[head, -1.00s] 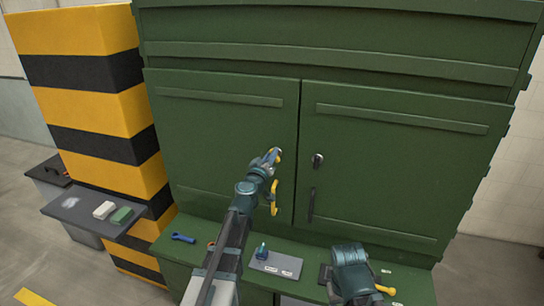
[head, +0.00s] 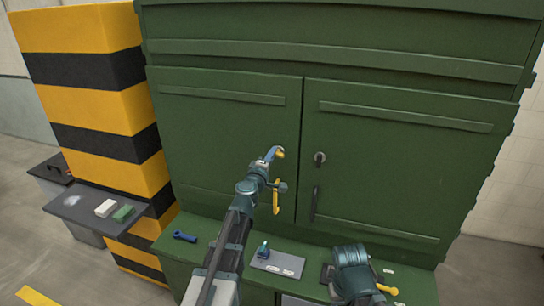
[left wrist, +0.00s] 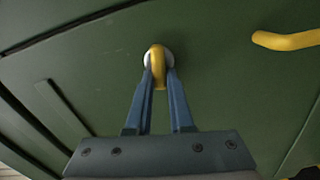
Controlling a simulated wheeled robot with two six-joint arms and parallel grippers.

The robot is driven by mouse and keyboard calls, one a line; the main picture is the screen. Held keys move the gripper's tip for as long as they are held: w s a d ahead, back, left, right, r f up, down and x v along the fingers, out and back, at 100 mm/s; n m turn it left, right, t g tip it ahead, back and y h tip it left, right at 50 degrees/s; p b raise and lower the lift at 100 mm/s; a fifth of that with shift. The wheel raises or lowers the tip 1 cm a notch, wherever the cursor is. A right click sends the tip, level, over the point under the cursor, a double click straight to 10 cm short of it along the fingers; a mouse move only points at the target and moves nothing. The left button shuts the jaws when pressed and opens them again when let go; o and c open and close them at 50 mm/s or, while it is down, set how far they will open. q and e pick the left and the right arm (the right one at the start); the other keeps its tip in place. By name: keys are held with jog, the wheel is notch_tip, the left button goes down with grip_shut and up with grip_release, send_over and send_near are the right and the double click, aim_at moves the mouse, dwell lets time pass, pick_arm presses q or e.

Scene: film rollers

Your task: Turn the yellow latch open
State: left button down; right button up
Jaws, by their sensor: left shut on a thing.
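The yellow latch (head: 280,154) sits on a round pale mount on the left green cabinet door, near the seam between the doors. My left gripper (head: 273,154) reaches up to it from below. In the left wrist view its two blue fingers (left wrist: 159,74) are shut on the yellow latch (left wrist: 157,60), one on each side. The latch's lower part lies between the fingers and points down in that view. Only part of my right arm shows at the lower right; its fingers are not visible.
A yellow door handle (head: 276,197) stands out below the latch. The right door has a dark lock (head: 319,158) and handle (head: 314,204). On the ledge lie a blue tool (head: 185,237) and a grey plate (head: 278,263). A striped pillar (head: 90,90) stands at the left.

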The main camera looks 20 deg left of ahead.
pick_arm(q)
jog(key=shift+n, duration=0.4)
jog(key=c, duration=0.8)
grip_release()
jog(key=shift+s, duration=0.1)
